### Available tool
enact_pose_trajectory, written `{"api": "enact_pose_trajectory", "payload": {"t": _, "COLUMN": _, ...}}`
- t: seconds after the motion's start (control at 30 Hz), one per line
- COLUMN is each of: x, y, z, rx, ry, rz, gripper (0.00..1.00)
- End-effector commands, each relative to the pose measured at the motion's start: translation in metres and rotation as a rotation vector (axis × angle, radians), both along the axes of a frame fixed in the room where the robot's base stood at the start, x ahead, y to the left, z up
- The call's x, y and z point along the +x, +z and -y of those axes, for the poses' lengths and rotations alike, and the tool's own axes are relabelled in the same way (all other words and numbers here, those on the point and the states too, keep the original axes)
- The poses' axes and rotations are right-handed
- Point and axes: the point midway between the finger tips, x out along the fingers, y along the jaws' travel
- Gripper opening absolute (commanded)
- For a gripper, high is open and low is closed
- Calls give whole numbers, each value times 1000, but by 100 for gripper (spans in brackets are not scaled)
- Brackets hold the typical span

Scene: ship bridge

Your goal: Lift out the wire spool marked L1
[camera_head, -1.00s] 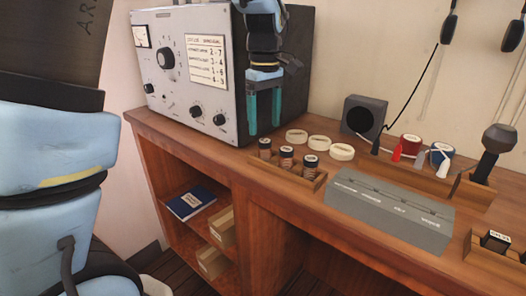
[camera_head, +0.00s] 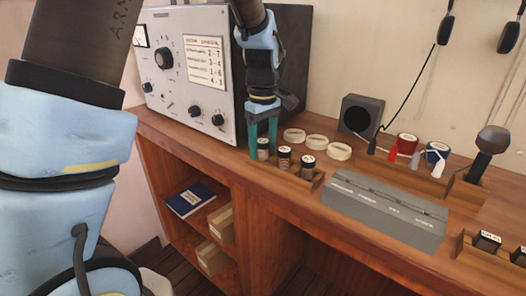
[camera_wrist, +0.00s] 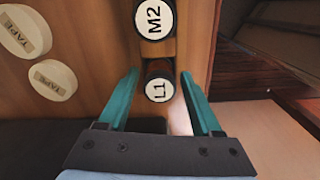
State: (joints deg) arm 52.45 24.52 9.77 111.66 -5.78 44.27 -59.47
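The L1 wire spool (camera_wrist: 159,89) has a white top marked L1 and sits in a wooden tray (camera_head: 318,184). In the head view it is the leftmost spool (camera_head: 263,143) of a row of three. My gripper (camera_wrist: 160,95) is open, with one teal finger on each side of the L1 spool; in the head view the gripper (camera_head: 263,148) points down over it. I cannot tell whether the fingers touch the spool. The M2 spool (camera_wrist: 154,18) stands right beside L1, and a third spool (camera_head: 307,162) is at the right end.
Several cream tape rolls (camera_head: 317,142) lie behind the tray. A grey metal box (camera_head: 385,215) sits to its right. A large radio panel (camera_head: 190,70) stands close behind and left of my gripper.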

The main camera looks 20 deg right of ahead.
Motion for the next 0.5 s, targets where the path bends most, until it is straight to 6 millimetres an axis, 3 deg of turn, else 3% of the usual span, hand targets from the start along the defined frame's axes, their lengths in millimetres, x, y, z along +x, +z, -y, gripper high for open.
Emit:
{"api": "enact_pose_trajectory", "payload": {"t": 0.07, "x": 0, "y": 0, "z": 0, "rx": 0, "ry": 0, "rz": 0, "gripper": 56}}
{"api": "enact_pose_trajectory", "payload": {"t": 0.5, "x": 0, "y": 0, "z": 0, "rx": 0, "ry": 0, "rz": 0, "gripper": 6}}
